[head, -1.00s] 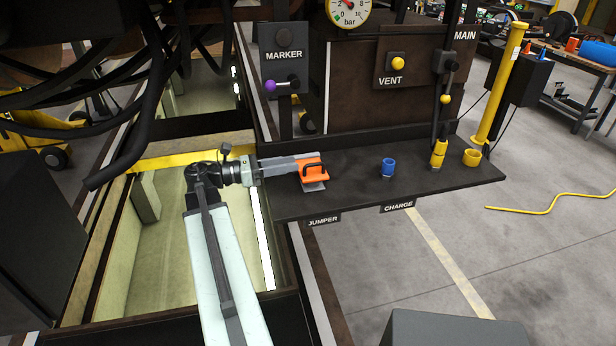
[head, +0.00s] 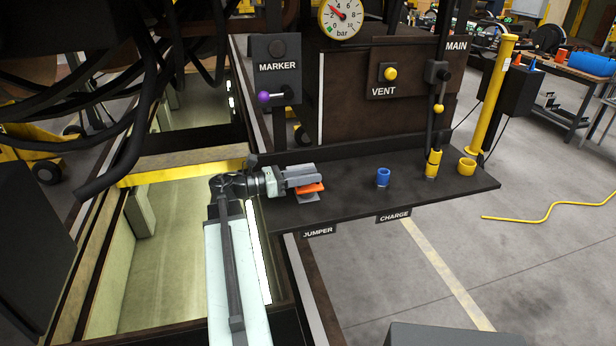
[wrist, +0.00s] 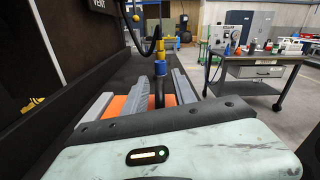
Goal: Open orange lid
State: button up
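The orange lid (head: 310,188) lies on the dark shelf (head: 345,200) above the JUMPER label, with a grey plate showing under its front. In the wrist view the orange lid (wrist: 120,105) shows below my fingers. Its black handle (wrist: 159,92) stands between them, nearer the right finger. My gripper (head: 308,172) is low over the lid, its grey fingers hiding the handle in the head view. The fingers are apart, with orange visible between them. I cannot tell whether either finger touches the handle.
A blue fitting (head: 383,177) stands on the shelf right of the lid. A yellow-ended hose (head: 433,163) and a yellow cup (head: 467,166) are farther right. The MARKER panel (head: 277,70) with a purple knob rises behind. An open pit (head: 170,250) lies left.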

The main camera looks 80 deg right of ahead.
grip_shut()
jog(key=shift+a, duration=0.1)
dwell(1.2)
